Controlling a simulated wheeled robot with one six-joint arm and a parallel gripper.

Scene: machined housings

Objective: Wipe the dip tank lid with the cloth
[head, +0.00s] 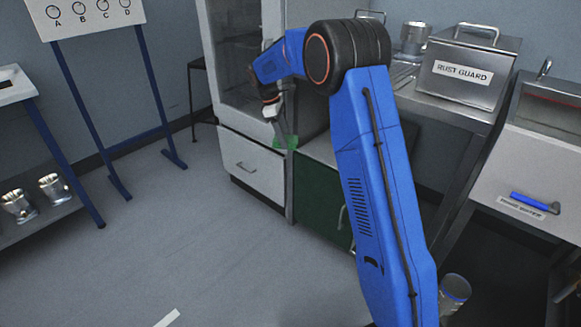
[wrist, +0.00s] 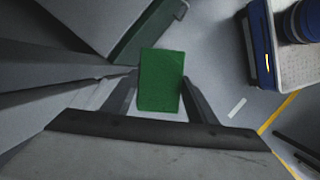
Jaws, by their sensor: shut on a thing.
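My gripper (wrist: 159,95) is shut on a green cloth (wrist: 161,80), which sits between its two fingers in the wrist view. In the head view the green cloth (head: 284,141) hangs at the end of my arm, in front of the white and green cabinets. A steel tank (head: 461,81) labelled RUST GUARD stands on the counter at upper right, with a handled lid (head: 475,40) on top. I take this to be the dip tank. The gripper is well to the left of the tank, apart from it.
A glass-door cabinet (head: 236,70) stands behind the gripper, with a green cabinet (head: 318,200) beside it. A metal housing (head: 414,38) stands left of the tank.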

